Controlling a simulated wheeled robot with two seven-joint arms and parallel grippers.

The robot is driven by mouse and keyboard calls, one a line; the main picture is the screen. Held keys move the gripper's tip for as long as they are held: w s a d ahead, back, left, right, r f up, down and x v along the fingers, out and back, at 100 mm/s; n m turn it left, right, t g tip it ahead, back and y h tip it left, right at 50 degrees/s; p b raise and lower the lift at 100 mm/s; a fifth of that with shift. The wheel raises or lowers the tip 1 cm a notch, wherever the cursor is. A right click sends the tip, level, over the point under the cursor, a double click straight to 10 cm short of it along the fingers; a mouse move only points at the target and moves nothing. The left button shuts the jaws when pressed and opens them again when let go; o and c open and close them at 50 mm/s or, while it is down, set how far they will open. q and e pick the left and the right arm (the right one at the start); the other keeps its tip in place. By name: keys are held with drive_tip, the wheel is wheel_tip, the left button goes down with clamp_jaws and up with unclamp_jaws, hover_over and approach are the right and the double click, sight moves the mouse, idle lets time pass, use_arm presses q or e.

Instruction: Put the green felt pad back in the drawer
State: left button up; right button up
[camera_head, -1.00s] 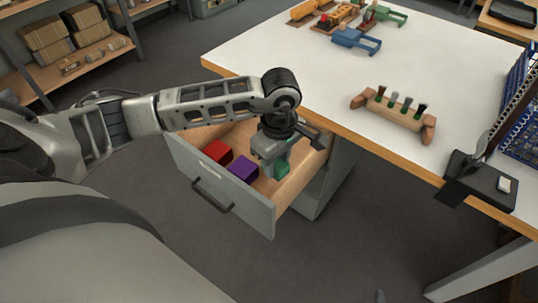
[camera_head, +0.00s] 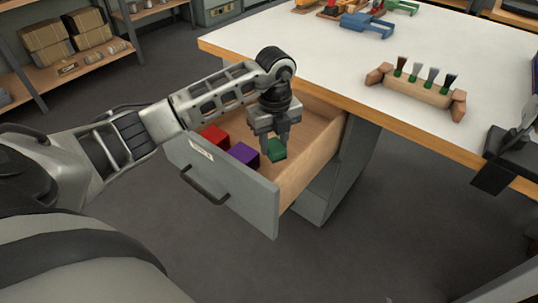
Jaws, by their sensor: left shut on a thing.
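The green felt pad (camera_head: 278,148) shows as a small dark green block at the fingertips of my left gripper (camera_head: 271,147). My left gripper points down inside the open drawer (camera_head: 228,188) and is shut on the pad. Its fingers hide part of the pad, and I cannot tell whether the pad touches the drawer floor. A red block (camera_head: 214,135) and a purple block (camera_head: 244,153) lie in the drawer to the left of the pad.
The white table (camera_head: 330,75) stands above and behind the drawer. On it are a wooden holder (camera_head: 415,92) with several brushes and blue (camera_head: 366,25) and green (camera_head: 394,6) tools. Bare drawer floor shows behind my gripper.

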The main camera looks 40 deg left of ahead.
use_arm(q)
drive_tip(key=b, duration=0.2)
approach(273, 176)
drive_tip(key=s+d+f, duration=0.1)
drive_tip(key=s+f, duration=0.1)
drive_tip(key=shift+s+d+n, duration=0.3)
drive_tip(key=shift+d, duration=0.05)
drive_tip(key=shift+f, duration=0.15)
wheel_tip(273, 176, down, 4)
drive_tip(key=shift+r+b, duration=0.15)
drive_tip(key=shift+b, duration=0.25)
drive_tip(key=o, duration=1)
drive_tip(key=shift+c, duration=0.2)
use_arm(e)
drive_tip(key=shift+g, duration=0.4)
drive_tip(key=f, duration=0.3)
drive_tip(key=a+f, duration=0.1)
drive_tip(key=f, duration=0.1)
drive_tip(key=shift+w, duration=0.35)
